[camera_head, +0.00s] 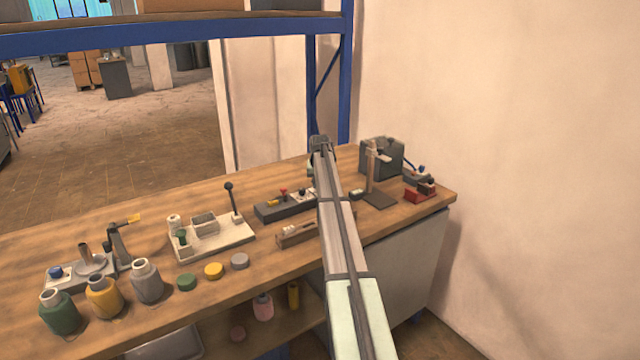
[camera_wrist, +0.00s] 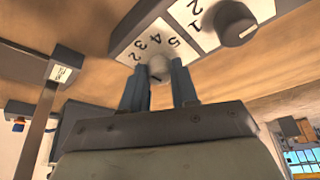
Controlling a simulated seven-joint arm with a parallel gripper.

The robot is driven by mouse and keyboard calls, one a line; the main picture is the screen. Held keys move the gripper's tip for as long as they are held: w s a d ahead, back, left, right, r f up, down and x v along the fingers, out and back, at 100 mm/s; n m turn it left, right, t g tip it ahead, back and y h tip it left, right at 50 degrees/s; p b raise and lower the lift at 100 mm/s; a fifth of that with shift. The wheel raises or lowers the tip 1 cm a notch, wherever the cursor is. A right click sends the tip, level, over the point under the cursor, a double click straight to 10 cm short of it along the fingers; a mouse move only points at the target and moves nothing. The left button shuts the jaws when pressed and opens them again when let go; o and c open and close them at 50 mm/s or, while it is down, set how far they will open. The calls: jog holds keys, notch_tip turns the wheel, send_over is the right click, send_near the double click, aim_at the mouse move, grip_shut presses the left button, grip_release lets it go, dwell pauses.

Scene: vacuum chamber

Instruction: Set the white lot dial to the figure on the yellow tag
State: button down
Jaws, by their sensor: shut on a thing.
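The white lot dial (camera_wrist: 159,68) shows in the wrist view as a small pale knob on a white plate (camera_wrist: 184,36) with printed figures; 5, 4, 3 and 2 can be read beside it. My gripper (camera_wrist: 160,88) has one finger on each side of the dial and is shut on it. Which figure the dial points to cannot be read, as the fingers cover part of it. In the head view my gripper (camera_head: 321,143) is at the back of the bench, and the arm hides the dial there. I cannot make out a yellow tag with a readable figure in either view.
A dark grey knob (camera_wrist: 235,23) with figures 1 and 2 sits close beside the dial. On the bench (camera_head: 150,243) are a dark switch box (camera_head: 284,207), a stand (camera_head: 373,175), a lever fixture (camera_head: 212,238) and several jars. A blue rack post (camera_head: 345,80) stands behind.

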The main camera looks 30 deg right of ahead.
dwell(0.3)
jog(key=c, duration=0.9)
grip_release()
jog(key=shift+o, duration=0.2)
jog(key=v, duration=1.4)
jog(key=shift+w, duration=0.1)
